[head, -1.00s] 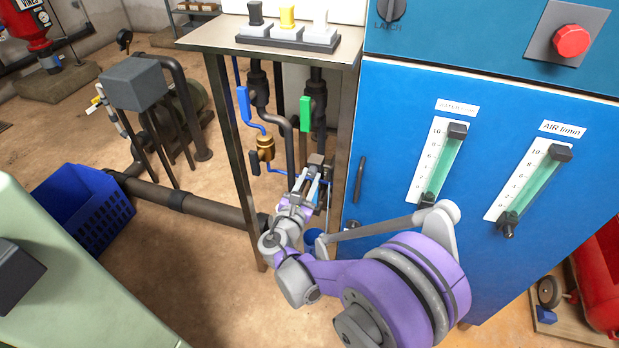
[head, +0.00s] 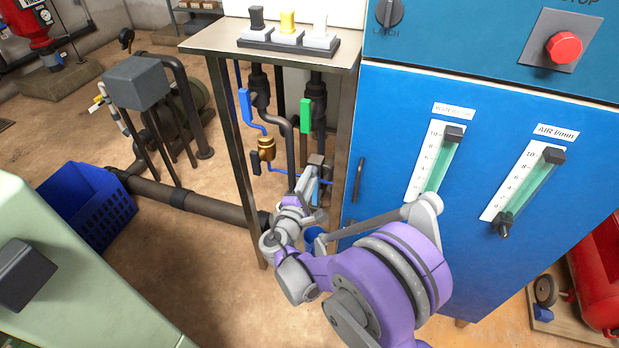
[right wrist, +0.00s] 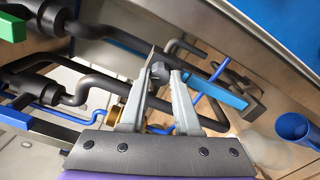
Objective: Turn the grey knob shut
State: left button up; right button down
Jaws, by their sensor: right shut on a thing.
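My right gripper (head: 314,172) reaches in under the steel bench, among the pipes left of the blue cabinet. In the right wrist view its two fingers (right wrist: 165,72) are closed on the small dark grey knob (right wrist: 158,71), with the fingertips on either side of it. In the head view the knob is small and largely hidden by the gripper, so its turned position cannot be read. My left gripper is not in view.
A blue lever (right wrist: 218,92) lies close beside the right fingers. A green handle (head: 306,112), a blue handle (head: 245,104) and a brass fitting (head: 266,148) are on the pipes nearby. The bench leg (head: 240,170) and blue cabinet (head: 395,150) flank the arm.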

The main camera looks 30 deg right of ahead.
jog(key=shift+m, duration=2.1)
jog(key=c, duration=0.6)
grip_release()
jog(key=shift+s+p, duration=0.1)
jog(key=shift+p, duration=0.2)
jog(key=v, duration=1)
jog(key=shift+s+a+p, duration=0.15)
jog(key=shift+a+p, duration=0.15)
jog(key=shift+p, duration=0.1)
